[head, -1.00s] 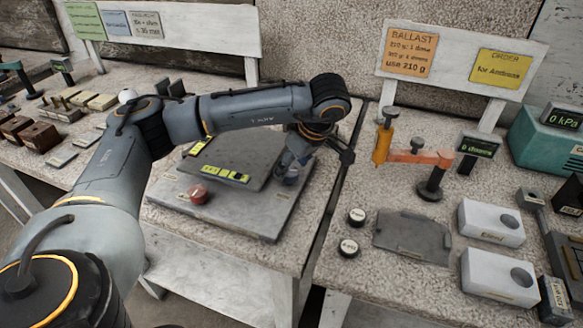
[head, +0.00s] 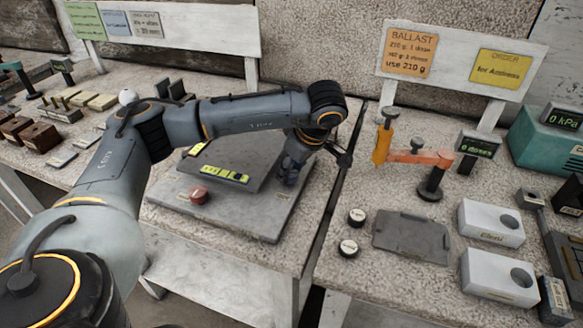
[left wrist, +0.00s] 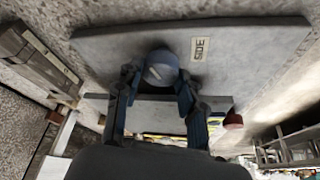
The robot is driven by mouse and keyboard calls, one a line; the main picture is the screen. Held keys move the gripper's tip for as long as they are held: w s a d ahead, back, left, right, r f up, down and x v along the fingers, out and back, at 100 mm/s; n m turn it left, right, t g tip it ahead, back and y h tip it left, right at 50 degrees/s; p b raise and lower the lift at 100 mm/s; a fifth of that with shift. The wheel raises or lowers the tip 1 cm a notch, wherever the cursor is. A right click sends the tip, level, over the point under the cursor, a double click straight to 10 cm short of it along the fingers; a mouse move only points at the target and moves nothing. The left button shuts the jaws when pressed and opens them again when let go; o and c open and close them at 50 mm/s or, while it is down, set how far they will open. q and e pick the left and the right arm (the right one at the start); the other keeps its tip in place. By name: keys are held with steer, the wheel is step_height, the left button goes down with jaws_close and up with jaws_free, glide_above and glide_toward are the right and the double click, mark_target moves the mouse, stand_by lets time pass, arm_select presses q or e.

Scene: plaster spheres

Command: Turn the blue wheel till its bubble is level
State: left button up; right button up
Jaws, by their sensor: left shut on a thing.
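The blue wheel (left wrist: 160,68) is a round blue-grey knob in the left wrist view, at the edge of a grey plate (left wrist: 255,60) marked "SIDE". My left gripper (left wrist: 157,80) has one finger on each side of it and is shut on it. In the head view my left gripper (head: 288,172) points down at the right side of the grey platform and hides most of the wheel. A yellow-green level strip (head: 225,174) lies on the platform's front, and a second yellow strip (head: 196,149) at its left. The bubbles are too small to read. My right gripper is not in view.
A red wheel (head: 199,195) sits at the platform's front left. The lower grey plate (head: 245,215) rests on a stone-topped table. A gap parts this table from the right one, which holds an orange-armed device (head: 420,157) and white boxes (head: 490,222).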

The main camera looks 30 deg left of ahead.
arm_select(q)
steer(key=shift+n, duration=0.4)
steer(key=n+g, duration=0.1)
steer(key=n, duration=0.3)
steer(key=shift+w+g, duration=0.15)
steer(key=shift+g, duration=0.25)
steer(key=n+g+p, duration=0.1)
steer(key=n, duration=0.1)
steer(key=n+g+p, duration=0.1)
steer(key=n, duration=0.2)
steer(key=shift+w+h, duration=0.15)
steer(key=shift+h, duration=0.25)
steer(key=n+h+p, duration=0.1)
steer(key=n, duration=0.2)
steer(key=n+g+h+p, duration=0.1)
steer(key=n, duration=0.2)
steer(key=shift+a+n, duration=0.2)
steer(key=shift+n, duration=0.1)
steer(key=n+h+p, duration=0.2)
steer(key=n, duration=0.3)
steer(key=shift+w+a, duration=0.1)
steer(key=shift+a, duration=0.05)
steer(key=shift+n, duration=0.4)
steer(key=o, duration=1.2)
